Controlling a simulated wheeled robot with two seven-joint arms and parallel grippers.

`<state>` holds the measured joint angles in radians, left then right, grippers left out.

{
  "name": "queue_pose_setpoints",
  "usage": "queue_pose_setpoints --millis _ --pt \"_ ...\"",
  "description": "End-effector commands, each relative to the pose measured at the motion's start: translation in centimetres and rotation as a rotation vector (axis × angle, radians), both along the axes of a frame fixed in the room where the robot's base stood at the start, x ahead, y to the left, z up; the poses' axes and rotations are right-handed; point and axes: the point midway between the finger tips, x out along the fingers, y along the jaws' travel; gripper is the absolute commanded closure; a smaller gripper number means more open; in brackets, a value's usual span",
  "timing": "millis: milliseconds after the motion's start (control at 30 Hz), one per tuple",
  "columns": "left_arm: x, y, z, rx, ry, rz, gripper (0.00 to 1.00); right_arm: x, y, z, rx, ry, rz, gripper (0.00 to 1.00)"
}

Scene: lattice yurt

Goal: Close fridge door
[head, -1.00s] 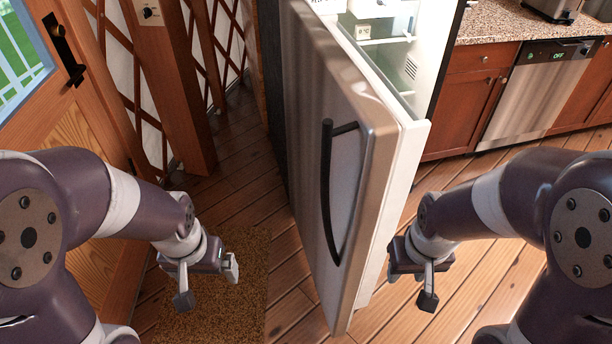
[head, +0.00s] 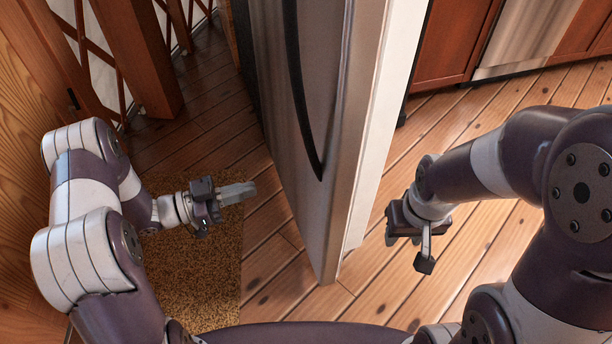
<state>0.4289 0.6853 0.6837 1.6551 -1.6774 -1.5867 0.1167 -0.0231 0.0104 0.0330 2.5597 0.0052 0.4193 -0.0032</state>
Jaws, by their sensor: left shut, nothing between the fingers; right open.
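The fridge door (head: 345,130) stands ajar in the middle of the head view, its steel outer face to the left and its pale inner edge to the right. Its dark curved handle (head: 303,105) runs down the outer face. My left gripper (head: 247,190) is shut and empty, on the outer-face side of the door, pointing at it with a gap between. My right gripper (head: 408,246) is open and empty, on the inner side of the door, apart from it. The fridge interior is hidden behind the door.
Wooden cabinets (head: 455,42) and a steel dishwasher (head: 525,32) stand at the back right. A wooden post (head: 135,55) and lattice wall are at the back left. A brown mat (head: 205,275) lies under my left gripper. Plank floor (head: 445,135) is clear at right.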

Motion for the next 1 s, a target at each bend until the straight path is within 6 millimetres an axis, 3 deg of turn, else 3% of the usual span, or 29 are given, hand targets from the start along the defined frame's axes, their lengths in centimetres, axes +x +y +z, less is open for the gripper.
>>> queue_pose_setpoints --millis 600,800,1000 --pt "3.7 -11.2 -0.3 0.003 0.001 -0.001 1.00 0.0 0.0 -2.8 0.000 0.001 0.000 0.57" --pt "4.3 -12.7 -0.1 0.003 0.000 0.001 1.00 0.0 0.0 -3.2 0.000 0.001 0.000 0.57" --pt "4.3 -12.9 0.0 0.003 0.001 0.003 1.00 0.0 0.0 -3.1 0.000 0.001 0.000 0.57"
